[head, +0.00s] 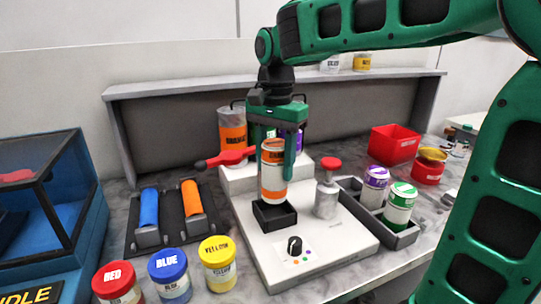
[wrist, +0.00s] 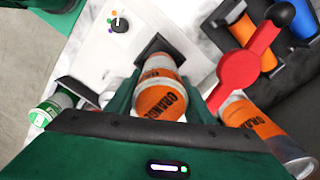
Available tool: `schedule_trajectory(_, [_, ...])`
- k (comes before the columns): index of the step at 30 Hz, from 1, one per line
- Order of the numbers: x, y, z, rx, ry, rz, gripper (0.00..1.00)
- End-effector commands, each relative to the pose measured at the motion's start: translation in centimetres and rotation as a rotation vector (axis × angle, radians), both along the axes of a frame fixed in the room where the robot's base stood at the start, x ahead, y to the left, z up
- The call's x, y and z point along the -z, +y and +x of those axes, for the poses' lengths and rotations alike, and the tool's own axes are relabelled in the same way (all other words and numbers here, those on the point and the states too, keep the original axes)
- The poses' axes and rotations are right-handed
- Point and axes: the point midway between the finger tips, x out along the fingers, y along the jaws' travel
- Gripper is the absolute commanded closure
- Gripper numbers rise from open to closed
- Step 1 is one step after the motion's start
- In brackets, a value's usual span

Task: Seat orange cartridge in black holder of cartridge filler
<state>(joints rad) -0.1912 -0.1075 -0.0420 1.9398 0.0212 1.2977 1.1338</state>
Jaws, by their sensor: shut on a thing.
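The orange cartridge (head: 273,172) is upright in my gripper (head: 283,150), above the black holder (head: 274,214) of the cartridge filler (head: 318,234). Its lower end is at or just above the holder's opening; I cannot tell whether it is inside. In the wrist view, the orange cartridge (wrist: 160,93) sits between the fingers of my gripper (wrist: 160,100), and the black holder (wrist: 157,46) shows just beyond its far end. My gripper is shut on the cartridge.
A red lever (head: 226,158) reaches out left of the cartridge, near a large orange container (head: 231,130). A tray (head: 408,236) with purple and green cartridges stands right of the filler. Red, blue and yellow jars (head: 169,274) line the front left. A red bin (head: 393,144) stands at the back right.

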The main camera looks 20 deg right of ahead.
Motion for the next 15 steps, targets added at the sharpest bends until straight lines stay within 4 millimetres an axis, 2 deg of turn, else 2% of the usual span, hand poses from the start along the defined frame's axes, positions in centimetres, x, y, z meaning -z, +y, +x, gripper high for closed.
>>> schedule_trajectory(15, [4.3, -0.1, 0.0, 0.001, 0.0, 0.0, 0.82])
